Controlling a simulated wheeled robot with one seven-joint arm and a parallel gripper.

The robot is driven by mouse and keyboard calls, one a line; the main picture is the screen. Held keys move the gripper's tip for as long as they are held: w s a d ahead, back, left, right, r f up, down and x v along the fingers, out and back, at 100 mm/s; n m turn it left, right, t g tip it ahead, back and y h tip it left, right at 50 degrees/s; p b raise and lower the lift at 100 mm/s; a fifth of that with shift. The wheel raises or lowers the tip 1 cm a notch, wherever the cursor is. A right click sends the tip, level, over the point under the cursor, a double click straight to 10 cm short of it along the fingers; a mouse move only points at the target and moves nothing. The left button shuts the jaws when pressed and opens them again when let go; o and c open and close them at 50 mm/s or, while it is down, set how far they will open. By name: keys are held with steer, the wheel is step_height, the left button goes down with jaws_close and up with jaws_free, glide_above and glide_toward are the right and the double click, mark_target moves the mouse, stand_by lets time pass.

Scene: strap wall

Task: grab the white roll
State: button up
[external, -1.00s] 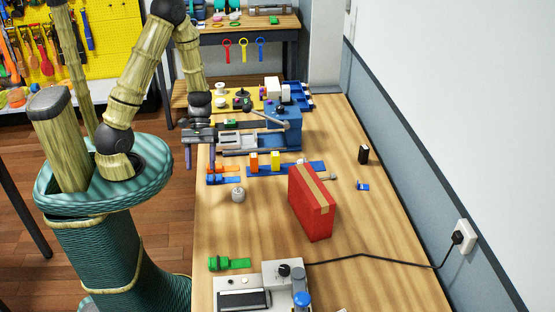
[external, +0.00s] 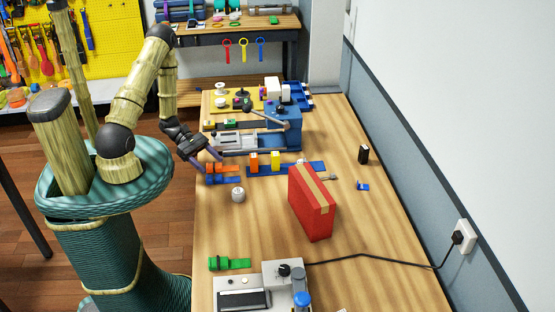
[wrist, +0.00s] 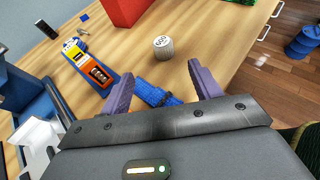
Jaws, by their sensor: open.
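The white roll (external: 238,194) is a small pale cylinder on the bench, left of the red box. In the wrist view the roll (wrist: 163,47) stands upright, with dark marks on its top, beyond my fingertips. My gripper (external: 207,160) is at the bench's left edge, up-left of the roll and apart from it. Its purple fingers also show in the wrist view (wrist: 161,76), spread apart with nothing held between them. A blue strap piece (wrist: 158,95) lies on the bench below, seen between the fingers.
The red box (external: 312,202) stands right of the roll. Orange and blue straps (external: 223,174) lie near my gripper. A blue strip (external: 285,168) holds yellow and orange blocks. A green strap (external: 229,263) and a grey machine (external: 262,286) are nearer the camera. Bench around the roll is clear.

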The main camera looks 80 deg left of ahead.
mark_target(236, 189)
steer(key=p+x, duration=0.2)
steer(key=x, duration=0.9)
steer(key=shift+p, duration=0.4)
steer(key=shift+w+d+f, duration=0.25)
steer(key=shift+w+d, duration=0.05)
steer(key=shift+w+d+f+p, duration=0.1)
steer(key=shift+w+d+p, duration=0.2)
steer(key=shift+d+p, duration=0.1)
steer(key=p+x, duration=0.1)
steer(key=x, duration=0.2)
steer(key=shift+d+p, duration=0.1)
steer(key=shift+p, duration=0.2)
steer(key=shift+w+d+f, duration=0.25)
steer(key=shift+w+f, duration=0.1)
steer(key=shift+c, duration=0.4)
steer(key=c, duration=1)
